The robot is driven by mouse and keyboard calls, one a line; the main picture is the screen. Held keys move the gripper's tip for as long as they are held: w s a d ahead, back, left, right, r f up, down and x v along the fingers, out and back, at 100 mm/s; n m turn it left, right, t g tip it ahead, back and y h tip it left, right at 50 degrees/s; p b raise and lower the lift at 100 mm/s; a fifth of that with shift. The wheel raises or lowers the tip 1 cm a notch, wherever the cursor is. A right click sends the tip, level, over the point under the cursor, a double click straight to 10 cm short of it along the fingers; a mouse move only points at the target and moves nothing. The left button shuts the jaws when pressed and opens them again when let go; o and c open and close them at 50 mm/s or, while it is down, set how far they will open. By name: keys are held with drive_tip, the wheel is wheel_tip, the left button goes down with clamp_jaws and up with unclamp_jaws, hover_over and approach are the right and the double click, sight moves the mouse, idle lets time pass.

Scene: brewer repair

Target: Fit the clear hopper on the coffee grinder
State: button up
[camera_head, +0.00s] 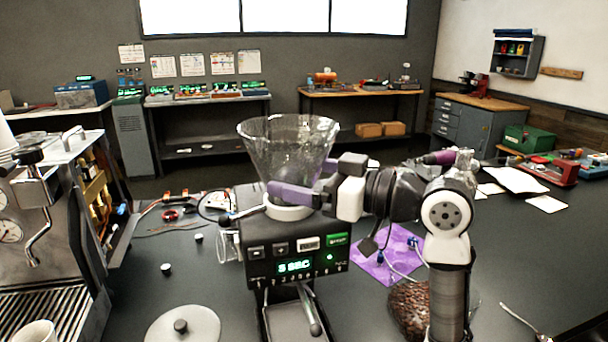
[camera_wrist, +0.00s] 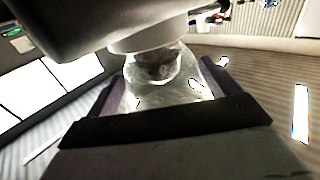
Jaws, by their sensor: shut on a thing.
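The clear hopper (camera_head: 288,145) is a see-through funnel standing upright, wide end up, over the coffee grinder (camera_head: 293,255). Its narrow lower end is at the white collar (camera_head: 288,209) on top of the grinder. I cannot tell whether it is fully seated there. My gripper (camera_head: 290,192) comes from the right and is shut on the lower part of the hopper. In the wrist view, the purple-edged fingers lie on both sides of the clear hopper (camera_wrist: 165,92), with the white collar (camera_wrist: 148,37) beside its narrow end. The grinder's display is lit green.
An espresso machine (camera_head: 50,215) stands at the left. A round pale lid (camera_head: 183,326) with a dark knob lies in front. A bag of coffee beans (camera_head: 409,308) and a purple cloth (camera_head: 385,255) lie right of the grinder. The black table (camera_head: 505,245) has free room further right.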

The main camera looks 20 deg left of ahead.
drive_tip(key=shift+a+f, duration=0.25)
drive_tip(key=shift+f, duration=0.15)
drive_tip(key=o, duration=1.2)
drive_tip(key=shift+f, duration=0.1)
